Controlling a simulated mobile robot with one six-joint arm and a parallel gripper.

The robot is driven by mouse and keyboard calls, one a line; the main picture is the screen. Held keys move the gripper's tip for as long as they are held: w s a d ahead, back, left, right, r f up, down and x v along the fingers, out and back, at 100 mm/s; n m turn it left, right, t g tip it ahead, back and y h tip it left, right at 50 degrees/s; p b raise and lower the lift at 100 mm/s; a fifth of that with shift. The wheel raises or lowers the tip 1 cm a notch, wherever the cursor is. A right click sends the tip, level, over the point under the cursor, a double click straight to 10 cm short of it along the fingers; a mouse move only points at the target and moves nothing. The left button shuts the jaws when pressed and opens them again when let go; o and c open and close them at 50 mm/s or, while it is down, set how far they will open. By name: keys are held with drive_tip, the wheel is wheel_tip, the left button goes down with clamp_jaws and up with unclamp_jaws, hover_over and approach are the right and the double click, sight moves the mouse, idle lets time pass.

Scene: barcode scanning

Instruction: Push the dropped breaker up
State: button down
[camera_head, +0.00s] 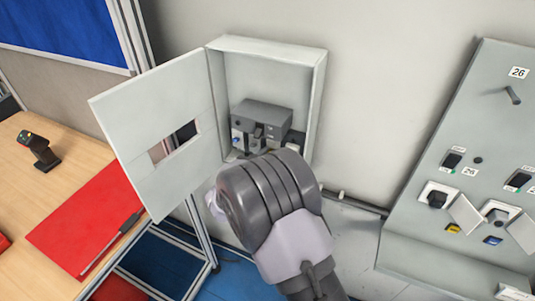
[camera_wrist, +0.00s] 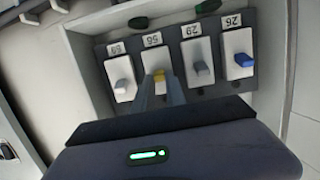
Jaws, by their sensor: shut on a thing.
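An open grey wall cabinet (camera_head: 270,52) holds a row of breakers, partly hidden by my arm in the head view. In the wrist view the breakers have upside-down number labels and coloured levers: a pale grey lever (camera_wrist: 122,88), a yellow lever (camera_wrist: 160,76), a grey lever (camera_wrist: 201,68) and a blue lever (camera_wrist: 243,60). My gripper (camera_wrist: 168,88) reaches into the cabinet, its narrow fingers closed at the yellow lever. The fingertips are hidden in the head view. I cannot tell which lever is dropped.
The cabinet door (camera_head: 150,115) stands open to the left. A wooden table (camera_head: 35,190) at the left carries a scanner (camera_head: 40,150) and a red mat (camera_head: 75,235). A grey switch panel (camera_head: 470,115) stands on the right. Cabinet walls closely surround the breakers.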

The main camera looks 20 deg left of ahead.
drive_tip(key=c, duration=1.4)
unclamp_jaws()
drive_tip(key=shift+o, duration=0.2)
drive_tip(key=shift+s, duration=0.1)
drive_tip(key=p+v, duration=0.1)
drive_tip(key=v, duration=1.6)
drive_tip(key=shift+p, duration=0.4)
drive_tip(key=shift+s+d, duration=0.1)
drive_tip(key=shift+s, duration=0.05)
